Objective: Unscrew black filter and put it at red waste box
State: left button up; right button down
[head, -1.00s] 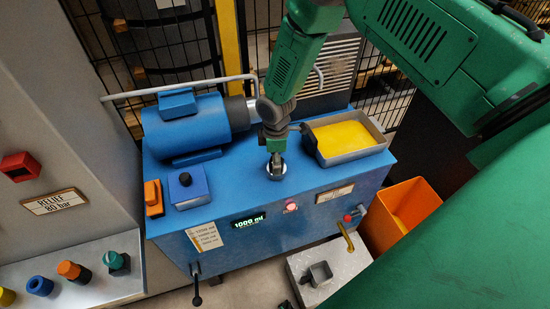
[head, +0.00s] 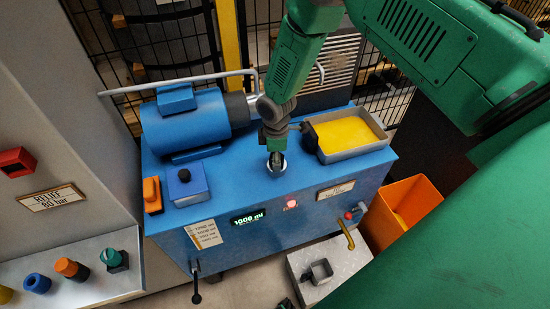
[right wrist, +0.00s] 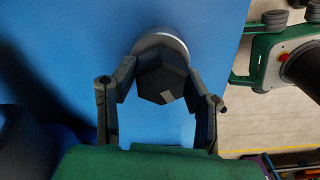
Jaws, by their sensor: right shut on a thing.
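The black filter (right wrist: 162,80) is a dark faceted piece on a round silver seat (right wrist: 160,46) in the blue machine top, seen in the right wrist view. My right gripper (right wrist: 160,88) is shut on it, with one finger on each side. In the head view my right gripper (head: 275,160) points down at the silver ring (head: 276,168), and the filter is mostly hidden by the fingers. An open orange-red box (head: 420,192), likely the waste box, stands on the floor right of the machine. My left gripper is not in view.
On the blue machine (head: 230,190) stand a blue motor (head: 190,123) left of the gripper and a grey tray (head: 350,155) with a yellow inside at right. A metal block (head: 325,275) with a small cup sits in front. Black mesh fencing is behind.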

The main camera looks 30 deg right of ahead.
jog(key=shift+s+r, duration=0.25)
jog(key=shift+r, duration=0.05)
dwell(0.4)
jog(key=shift+r+p, duration=0.85)
jog(key=shift+r, duration=0.1)
jog(key=shift+w+r, duration=0.1)
jog(key=shift+r, duration=0.15)
jog(key=shift+r+p, duration=0.15)
jog(key=shift+p, duration=0.15)
jog(key=shift+r, duration=0.25)
jog(key=shift+r+p, duration=1.45)
jog(key=shift+r, duration=0.25)
